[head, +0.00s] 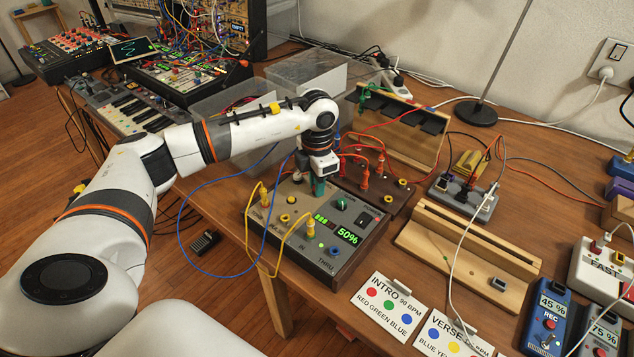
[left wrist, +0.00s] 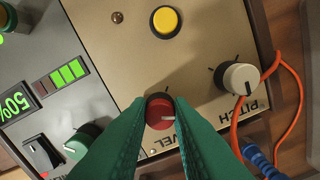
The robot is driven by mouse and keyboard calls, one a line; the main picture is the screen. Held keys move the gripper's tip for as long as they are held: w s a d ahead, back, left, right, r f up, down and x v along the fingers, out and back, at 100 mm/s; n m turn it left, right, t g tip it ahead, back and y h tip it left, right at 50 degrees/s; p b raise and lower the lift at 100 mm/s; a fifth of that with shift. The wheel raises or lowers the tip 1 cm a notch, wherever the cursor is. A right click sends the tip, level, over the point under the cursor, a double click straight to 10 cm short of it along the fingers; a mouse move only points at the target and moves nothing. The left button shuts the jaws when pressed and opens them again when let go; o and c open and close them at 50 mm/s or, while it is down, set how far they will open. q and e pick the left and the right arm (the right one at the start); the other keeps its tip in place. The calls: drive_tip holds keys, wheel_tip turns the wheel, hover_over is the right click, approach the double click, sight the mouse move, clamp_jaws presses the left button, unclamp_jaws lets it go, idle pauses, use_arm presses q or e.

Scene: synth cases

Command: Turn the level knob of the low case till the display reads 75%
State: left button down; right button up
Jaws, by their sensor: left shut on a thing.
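The low case (head: 350,258) stands on the wooden table, a beige and grey panel in a dark wooden frame. My left gripper (head: 319,187) comes down from above onto the case's panel. In the left wrist view its green fingers are shut on the red level knob (left wrist: 160,112), one on each side. The knob's white pointer points right in that view. The fingers partly cover the knob's label. My right gripper is not in view.
Around the knob are a yellow button (left wrist: 165,21), the white pitch knob (left wrist: 241,78) with an orange cable beside it, and a green knob (left wrist: 84,141). Yellow cables (head: 248,215) plug into the case. Song cards (head: 386,305) lie in front; a wooden rack (head: 465,245) stands right.

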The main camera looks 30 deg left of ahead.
use_arm(q)
drive_tip(key=shift+r, duration=0.1)
drive_tip(key=c, duration=1.3)
unclamp_jaws()
wheel_tip(320, 180, up, 12)
